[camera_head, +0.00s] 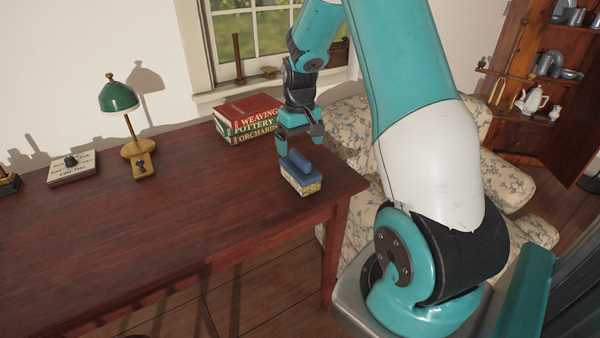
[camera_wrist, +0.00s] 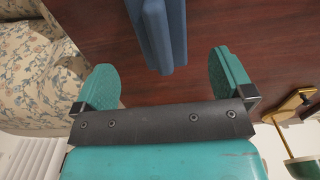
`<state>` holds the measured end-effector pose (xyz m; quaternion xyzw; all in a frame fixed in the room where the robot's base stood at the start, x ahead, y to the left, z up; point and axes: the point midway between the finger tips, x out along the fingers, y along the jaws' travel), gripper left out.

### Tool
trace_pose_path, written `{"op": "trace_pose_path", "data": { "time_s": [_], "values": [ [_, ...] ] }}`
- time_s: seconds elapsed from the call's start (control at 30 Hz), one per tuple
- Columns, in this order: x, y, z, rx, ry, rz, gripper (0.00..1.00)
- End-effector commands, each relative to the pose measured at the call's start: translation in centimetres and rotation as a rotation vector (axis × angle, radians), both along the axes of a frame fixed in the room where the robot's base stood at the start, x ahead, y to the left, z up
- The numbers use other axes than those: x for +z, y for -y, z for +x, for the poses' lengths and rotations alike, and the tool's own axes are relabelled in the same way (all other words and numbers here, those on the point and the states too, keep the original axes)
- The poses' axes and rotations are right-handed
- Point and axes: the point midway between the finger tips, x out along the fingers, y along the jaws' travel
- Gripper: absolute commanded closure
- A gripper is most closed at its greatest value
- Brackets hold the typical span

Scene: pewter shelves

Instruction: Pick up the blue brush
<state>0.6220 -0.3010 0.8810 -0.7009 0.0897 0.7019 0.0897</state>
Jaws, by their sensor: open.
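The blue brush (camera_head: 301,178) stands near the right end of the dark red-brown table (camera_head: 180,215). It has a blue body with a raised blue ridge on top and a pale, cream-coloured lower part. My gripper (camera_head: 299,143) is just above the brush, pointing down, with its teal fingers apart. In the wrist view, the blue brush (camera_wrist: 163,30) shows at the top middle, and its near end reaches toward the gap between the open fingers (camera_wrist: 165,78). Nothing is held. The pale lower part is hidden in the wrist view.
A stack of books (camera_head: 248,118) stands on the table behind and left of the brush. A floral armchair (camera_head: 515,185) is beyond the table's right end. The table's middle is clear.

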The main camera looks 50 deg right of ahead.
Motion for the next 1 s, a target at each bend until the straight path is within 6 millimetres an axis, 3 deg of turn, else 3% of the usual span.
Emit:
{"op": "trace_pose_path", "data": {
  "time_s": [0.27,0.53,0.87,1.0],
  "values": [
    [-2.5,0.0,0.0,0.001,0.000,0.001,0.01],
    [-6.4,0.0,0.2,0.001,-0.002,0.001,0.01],
    [-7.2,0.0,0.2,0.000,0.001,0.001,0.01],
    [-7.1,0.0,0.2,0.000,0.001,0.001,0.33]
  ]
}}
